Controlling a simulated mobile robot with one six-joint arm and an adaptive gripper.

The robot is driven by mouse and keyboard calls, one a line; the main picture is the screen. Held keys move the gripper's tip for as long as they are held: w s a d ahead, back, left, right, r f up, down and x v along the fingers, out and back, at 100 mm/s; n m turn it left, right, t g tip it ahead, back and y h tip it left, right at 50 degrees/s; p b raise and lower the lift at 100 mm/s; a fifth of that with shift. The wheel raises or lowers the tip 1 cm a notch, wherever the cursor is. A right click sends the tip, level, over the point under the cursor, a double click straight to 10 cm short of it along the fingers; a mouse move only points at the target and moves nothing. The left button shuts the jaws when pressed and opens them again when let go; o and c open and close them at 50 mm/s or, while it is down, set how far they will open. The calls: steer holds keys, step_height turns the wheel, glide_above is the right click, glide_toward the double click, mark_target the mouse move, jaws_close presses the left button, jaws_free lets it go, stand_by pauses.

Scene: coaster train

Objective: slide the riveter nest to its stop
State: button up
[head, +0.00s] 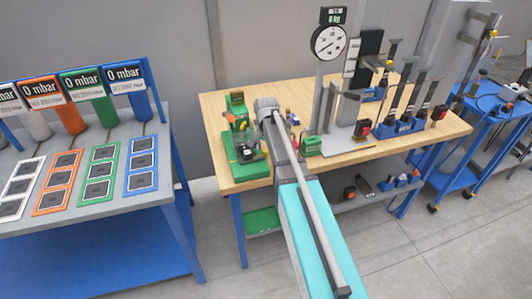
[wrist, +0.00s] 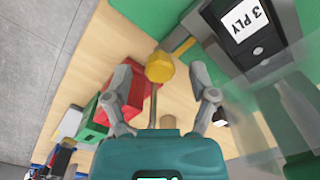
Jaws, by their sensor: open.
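In the wrist view my gripper (wrist: 163,92) is open, its two grey fingers spread on either side of a thin rod topped by a yellow knob (wrist: 160,66). The knob sits just beyond the fingertips, and neither finger appears to touch it. In the head view a green machine (head: 240,150) with a green base stands at the table's left end, beside my arm. Which part is the sliding nest, and where its stop is, I cannot tell. My arm hides my gripper there.
The wooden table (head: 224,107) also holds a dial gauge stand (head: 329,42) and several blue-based fixtures to the right. Red (wrist: 122,88) and green (wrist: 92,117) blocks lie left of my gripper in the wrist view. A grey bench (head: 105,205) with coloured panels stands left.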

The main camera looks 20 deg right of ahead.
steer(key=shift+f, duration=0.15)
jaws_close()
stand_by(0.4)
